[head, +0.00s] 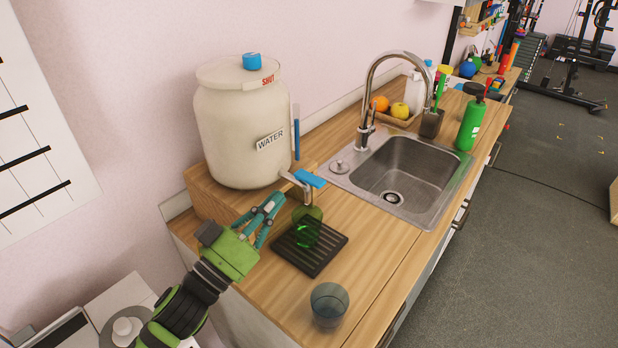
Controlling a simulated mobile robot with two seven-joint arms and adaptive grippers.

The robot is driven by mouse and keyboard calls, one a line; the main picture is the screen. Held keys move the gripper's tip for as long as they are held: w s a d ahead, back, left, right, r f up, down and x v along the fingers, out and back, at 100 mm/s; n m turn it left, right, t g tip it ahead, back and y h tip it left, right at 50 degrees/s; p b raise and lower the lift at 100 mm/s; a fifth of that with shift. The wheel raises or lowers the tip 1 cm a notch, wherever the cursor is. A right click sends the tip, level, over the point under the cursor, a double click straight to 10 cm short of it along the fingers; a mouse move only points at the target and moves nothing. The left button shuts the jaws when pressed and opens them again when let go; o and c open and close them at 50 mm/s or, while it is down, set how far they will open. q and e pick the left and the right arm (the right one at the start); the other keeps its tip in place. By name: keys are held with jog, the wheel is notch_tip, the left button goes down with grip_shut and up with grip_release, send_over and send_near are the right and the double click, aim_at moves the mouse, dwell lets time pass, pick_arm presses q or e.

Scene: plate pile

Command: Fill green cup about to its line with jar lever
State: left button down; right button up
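A large cream jar (235,130) labelled WATER stands on a wooden block at the back left. Its tap has a blue lever (309,179) at the front. A translucent green cup (307,228) stands upright below the tap on a black slatted drip tray (322,257). Its line and any water in it are too small to tell. My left gripper (273,216) is open and empty, with its teal fingers just left of the cup and below the jar. It seems apart from the cup. My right gripper is not in view.
A grey-blue glass (329,304) stands near the counter's front. A sink (405,177) with a tall faucet (374,95) lies to the right. A green bottle (470,124), a dark holder (431,123) and a fruit tray stand beyond. Bare counter (375,235) lies between drip tray and sink.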

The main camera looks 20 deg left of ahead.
pick_arm(q)
notch_tip(320, 180, up, 4)
jog(key=p, duration=0.5)
send_over(308, 180)
jog(key=s, duration=0.1)
jog(key=f, duration=0.3)
jog(key=shift+s+d+f, duration=0.2)
jog(key=shift+d+f, duration=0.1)
jog(key=shift+f, duration=0.05)
jog(key=shift+s+f, duration=0.15)
jog(key=shift+f, duration=0.4)
jog(key=shift+f, duration=0.1)
